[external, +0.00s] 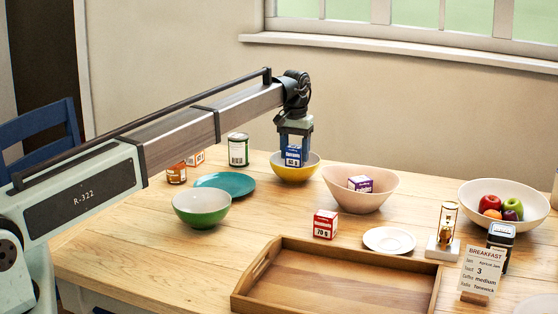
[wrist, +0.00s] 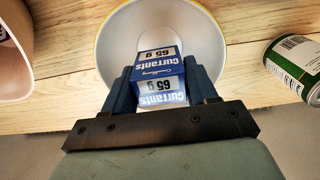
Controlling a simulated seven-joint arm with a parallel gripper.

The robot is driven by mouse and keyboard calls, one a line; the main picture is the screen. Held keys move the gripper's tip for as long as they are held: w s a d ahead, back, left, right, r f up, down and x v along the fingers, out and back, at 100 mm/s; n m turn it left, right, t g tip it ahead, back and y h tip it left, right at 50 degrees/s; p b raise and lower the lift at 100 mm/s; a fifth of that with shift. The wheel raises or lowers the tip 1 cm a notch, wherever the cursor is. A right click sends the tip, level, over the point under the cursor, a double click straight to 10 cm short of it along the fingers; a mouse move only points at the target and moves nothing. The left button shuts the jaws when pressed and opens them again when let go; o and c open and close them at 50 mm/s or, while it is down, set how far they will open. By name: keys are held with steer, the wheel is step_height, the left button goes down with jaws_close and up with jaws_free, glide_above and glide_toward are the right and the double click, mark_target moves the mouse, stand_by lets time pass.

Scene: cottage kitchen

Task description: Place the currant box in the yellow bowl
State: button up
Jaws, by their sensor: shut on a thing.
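The blue and white currant box (external: 293,156) is held between the fingers of my gripper (external: 295,147). In the wrist view the box (wrist: 160,75) reads "Currants" and sits between both fingers of my gripper (wrist: 162,92). The yellow bowl (external: 295,174) stands on the table right under the box. In the wrist view its pale inside (wrist: 122,45) surrounds the far part of the box. The lower part of the box appears at or inside the bowl's rim; I cannot tell whether it touches the bottom.
A pink bowl (external: 345,196) holding a purple box (external: 360,184) stands close to the right. A green can (external: 238,150) and a teal plate (external: 225,183) are to the left. A green bowl (external: 202,212), a red box (external: 325,224) and a wooden tray (external: 300,246) are nearer the front.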

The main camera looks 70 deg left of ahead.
mark_target(295, 162)
steer(key=shift+f, duration=1.8)
steer(key=o, duration=1.1)
steer(key=shift+f, duration=0.1)
step_height(295, 162, up, 12)
steer(key=shift+r, duration=0.15)
